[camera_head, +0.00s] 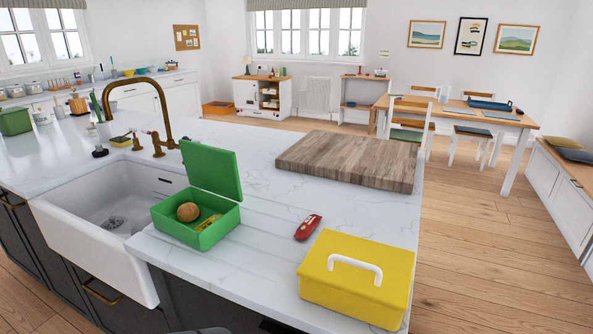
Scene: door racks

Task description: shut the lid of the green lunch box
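The green lunch box (172,229) stands on the white counter just right of the sink. Its green lid (212,170) is open, standing up at the back and leaning slightly backward. Inside lie a round brown item (188,212) and a small yellow item (208,222), both low in the box. Neither of my grippers shows in the head view.
A closed yellow box (350,293) with a white handle stands at the front right of the counter. A red object (308,227) lies between the two boxes. A wooden board (350,160) lies behind. The white sink (85,245) and brass tap (155,118) are left.

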